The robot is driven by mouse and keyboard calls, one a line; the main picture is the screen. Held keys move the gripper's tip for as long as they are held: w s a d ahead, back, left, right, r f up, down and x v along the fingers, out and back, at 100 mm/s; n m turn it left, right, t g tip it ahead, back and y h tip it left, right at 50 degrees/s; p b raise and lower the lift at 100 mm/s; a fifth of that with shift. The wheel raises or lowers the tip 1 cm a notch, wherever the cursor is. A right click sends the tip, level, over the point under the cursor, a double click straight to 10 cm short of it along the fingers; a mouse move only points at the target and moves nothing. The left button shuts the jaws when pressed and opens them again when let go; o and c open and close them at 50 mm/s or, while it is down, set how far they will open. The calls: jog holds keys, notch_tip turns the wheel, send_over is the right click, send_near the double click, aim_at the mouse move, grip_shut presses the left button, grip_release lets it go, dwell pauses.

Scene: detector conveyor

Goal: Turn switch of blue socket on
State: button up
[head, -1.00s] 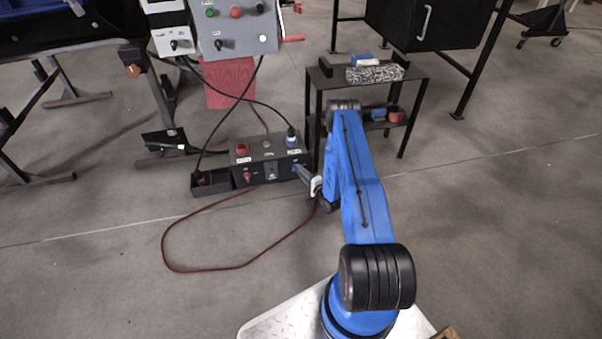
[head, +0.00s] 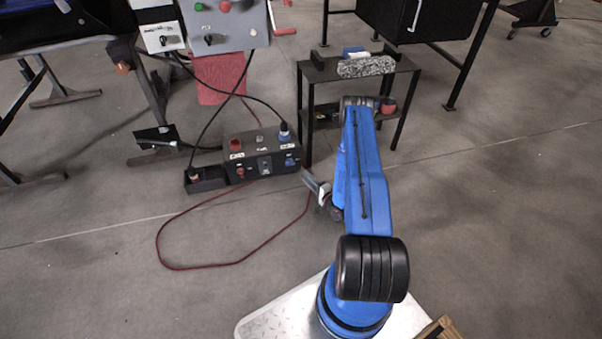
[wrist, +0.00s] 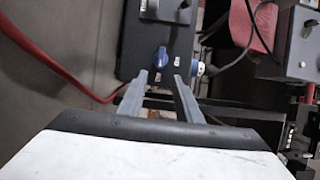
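The blue socket (head: 284,136) is on top of a dark socket box (head: 262,180) at its right end, with a blue plug and black cable in it. The plug also shows in the wrist view (wrist: 205,69). The blue switch (head: 290,161) is on the box's front face below that socket. In the wrist view the blue switch (wrist: 160,58) sits just beyond the fingertips, between their lines, its grip roughly upright in that picture. My gripper (head: 306,174) is right of the switch, seemingly apart from it. Its fingers (wrist: 162,77) are open with nothing between them.
A red socket (head: 236,145) and red switch (head: 241,172) are at the box's left end. A black bin (head: 206,178) adjoins it. A red cable (head: 160,250) loops over the floor. A black table (head: 400,66) stands behind my arm.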

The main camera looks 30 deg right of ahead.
jog(key=s, duration=0.6)
jog(key=shift+s+d, duration=0.15)
jog(key=shift+d, duration=0.2)
